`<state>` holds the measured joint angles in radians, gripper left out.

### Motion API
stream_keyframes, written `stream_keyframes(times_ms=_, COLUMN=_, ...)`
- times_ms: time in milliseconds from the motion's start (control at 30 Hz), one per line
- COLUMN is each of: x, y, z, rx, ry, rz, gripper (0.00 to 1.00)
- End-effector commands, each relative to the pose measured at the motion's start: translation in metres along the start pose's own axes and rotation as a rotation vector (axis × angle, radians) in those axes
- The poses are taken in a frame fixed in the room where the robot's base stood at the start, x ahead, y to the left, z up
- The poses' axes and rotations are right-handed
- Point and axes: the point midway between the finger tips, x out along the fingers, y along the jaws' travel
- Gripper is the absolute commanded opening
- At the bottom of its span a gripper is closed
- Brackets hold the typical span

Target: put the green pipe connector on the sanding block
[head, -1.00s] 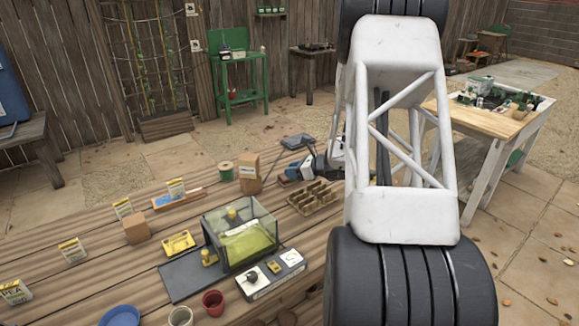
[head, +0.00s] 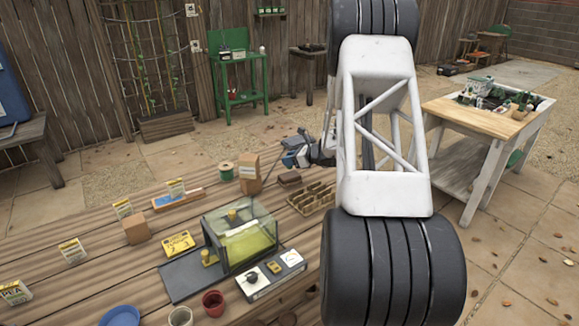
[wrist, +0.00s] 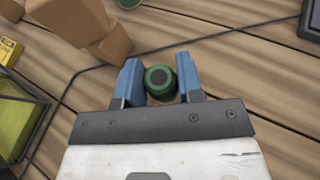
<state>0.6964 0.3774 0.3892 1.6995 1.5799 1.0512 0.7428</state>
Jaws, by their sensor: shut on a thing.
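The green pipe connector (wrist: 161,82) is a short green cylinder with a dark round end. It sits between the two blue fingers of my gripper (wrist: 160,85), which are shut on it, in the wrist view. In the head view my gripper (head: 294,158) is over the far right part of the bench, and the connector is not clear there. A small dark brown block (head: 289,178) lies just in front of and below my gripper in the head view. It may be the sanding block, but I cannot tell for sure.
Two cardboard boxes (head: 249,174) and a green spool (head: 226,171) stand left of my gripper. A seedling tray (head: 313,199) lies in front of it. A glass case (head: 240,236) stands nearer the front. A dark flat object (wrist: 311,20) lies at upper right in the wrist view.

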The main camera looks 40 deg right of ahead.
Motion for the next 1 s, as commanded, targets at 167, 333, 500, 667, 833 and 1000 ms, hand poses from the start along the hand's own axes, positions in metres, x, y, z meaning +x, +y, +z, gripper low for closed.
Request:
stream_keyframes(times_ms=167, x=0.0, y=0.0, z=0.0, rx=0.0, ry=0.0, rz=0.0, gripper=0.12)
stream_keyframes(times_ms=333, x=0.004, y=-0.007, z=0.001, rx=0.0, ry=0.0, rz=0.0, gripper=0.12)
stream_keyframes(times_ms=500, x=0.012, y=-0.007, z=-0.019, rx=0.004, ry=0.001, rz=0.001, gripper=0.12)
stream_keyframes(times_ms=667, x=0.017, y=-0.007, z=-0.03, rx=0.001, ry=0.0, rz=0.001, gripper=0.12)
stream_keyframes(times_ms=833, x=0.018, y=-0.007, z=-0.032, rx=0.0, ry=0.0, rz=0.0, gripper=0.12)
stream_keyframes(times_ms=1000, x=0.018, y=-0.007, z=-0.032, rx=0.0, ry=0.0, rz=0.0, gripper=0.12)
